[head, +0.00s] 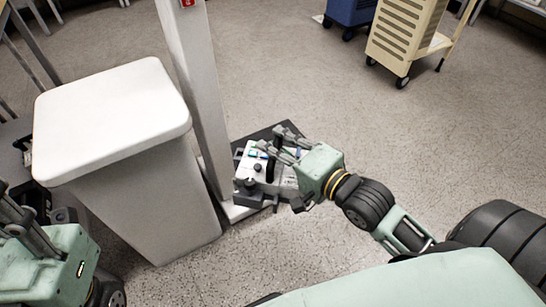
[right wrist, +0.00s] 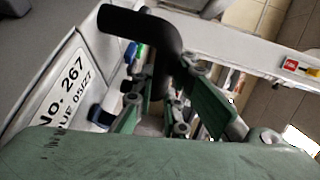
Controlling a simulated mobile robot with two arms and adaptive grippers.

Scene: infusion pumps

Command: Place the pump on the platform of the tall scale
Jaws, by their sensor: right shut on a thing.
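The pump (head: 252,165) is a white and grey box with a dark knob and a small coloured panel. In the head view it is over the dark platform (head: 268,133) at the foot of the tall scale's white column (head: 197,85); I cannot tell if it touches the platform. My right gripper (head: 283,150) is shut on the pump's black handle. In the right wrist view the handle (right wrist: 140,24) rises between the fingers, beside the pump's label "No. 267" (right wrist: 62,88). My left gripper (head: 25,225) is at the lower left, away from the pump; its fingertips are not clear.
A white lidded bin (head: 110,115) stands close to the left of the scale column. A cream cart (head: 403,35) and a blue cabinet (head: 350,10) stand at the far right. The speckled floor right of the scale is clear.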

